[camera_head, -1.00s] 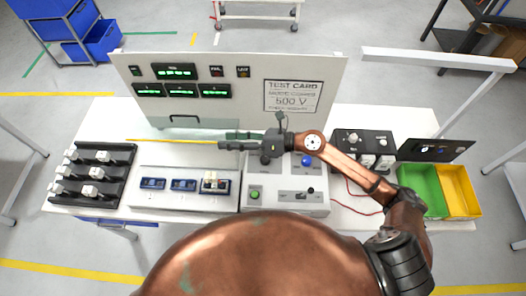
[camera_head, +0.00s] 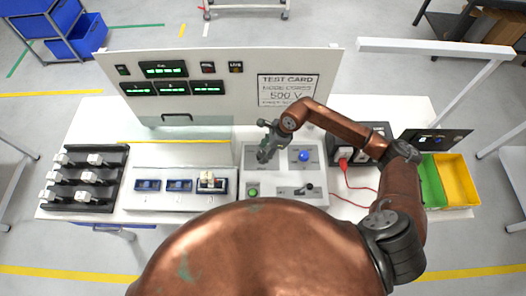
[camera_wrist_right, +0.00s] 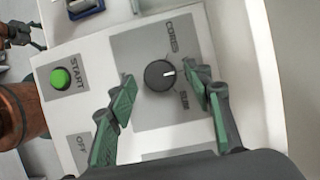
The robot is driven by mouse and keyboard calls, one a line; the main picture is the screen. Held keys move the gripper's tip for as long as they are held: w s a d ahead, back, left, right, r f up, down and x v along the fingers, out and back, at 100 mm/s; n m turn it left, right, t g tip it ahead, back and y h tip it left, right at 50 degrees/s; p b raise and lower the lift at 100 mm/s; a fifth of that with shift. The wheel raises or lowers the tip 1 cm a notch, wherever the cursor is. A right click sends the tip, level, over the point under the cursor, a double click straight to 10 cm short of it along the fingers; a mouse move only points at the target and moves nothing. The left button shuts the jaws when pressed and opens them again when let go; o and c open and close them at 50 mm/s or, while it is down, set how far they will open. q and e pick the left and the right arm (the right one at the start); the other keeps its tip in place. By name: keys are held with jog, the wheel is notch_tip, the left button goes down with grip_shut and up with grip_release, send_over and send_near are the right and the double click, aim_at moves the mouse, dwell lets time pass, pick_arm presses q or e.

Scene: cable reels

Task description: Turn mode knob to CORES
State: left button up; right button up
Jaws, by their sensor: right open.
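The mode knob (camera_wrist_right: 160,74) is a round black knob with a white pointer mark on a grey panel. The pointer faces right in the right wrist view, between the CORES label (camera_wrist_right: 172,37) and a second label (camera_wrist_right: 184,102) too small to read. My right gripper (camera_wrist_right: 160,90) is open, with one finger on each side of the knob and a visible gap at each side.
The green START button (camera_wrist_right: 61,79) is beside the knob panel. A blue button (camera_head: 304,156) and a lever (camera_head: 309,187) share the console. The test card (camera_head: 287,91) reads MODE CORES, 500 V. A socket block (camera_head: 180,186) stands left, bins (camera_head: 458,180) right.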

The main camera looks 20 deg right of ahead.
jog(key=shift+a+f, duration=0.25)
jog(key=shift+f, duration=0.3)
jog(key=c, duration=1.2)
